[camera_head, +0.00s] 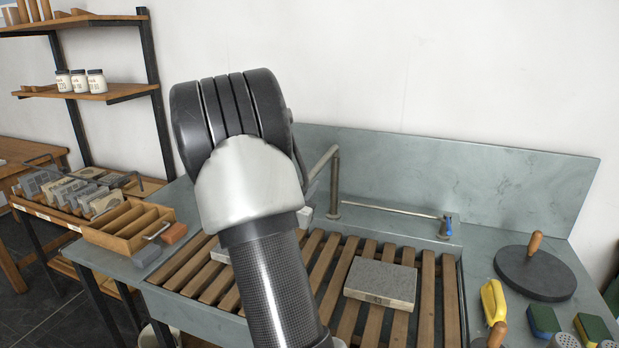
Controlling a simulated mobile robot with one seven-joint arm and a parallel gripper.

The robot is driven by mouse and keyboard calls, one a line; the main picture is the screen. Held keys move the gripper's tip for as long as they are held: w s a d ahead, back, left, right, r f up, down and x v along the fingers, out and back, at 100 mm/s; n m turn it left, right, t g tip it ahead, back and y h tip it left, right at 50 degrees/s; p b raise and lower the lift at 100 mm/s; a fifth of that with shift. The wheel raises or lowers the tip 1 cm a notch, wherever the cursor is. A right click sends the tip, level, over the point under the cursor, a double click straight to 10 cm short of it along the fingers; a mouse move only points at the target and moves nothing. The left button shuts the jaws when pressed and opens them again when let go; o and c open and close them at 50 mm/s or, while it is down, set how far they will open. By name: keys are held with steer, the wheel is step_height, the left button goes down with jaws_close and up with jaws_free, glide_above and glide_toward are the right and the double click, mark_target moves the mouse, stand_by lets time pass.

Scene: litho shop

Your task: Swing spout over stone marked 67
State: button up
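The metal spout (324,160) stands at the back of the slatted sink, its upright post (334,190) rising from the rear ledge. Its upper tube slants down to the left, and its far end is hidden behind my arm. A second stone (219,254) is mostly hidden behind my arm at left. My arm fills the centre; my gripper's fingers are hidden, so I cannot tell what they touch.
A pipe with a blue-handled valve (448,227) runs along the rear ledge. A wooden divided tray (128,228) and rack of stones (75,190) stand at left.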

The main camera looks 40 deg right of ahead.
mark_target(310, 175)
steer(key=shift+x, duration=2.35)
jaws_close()
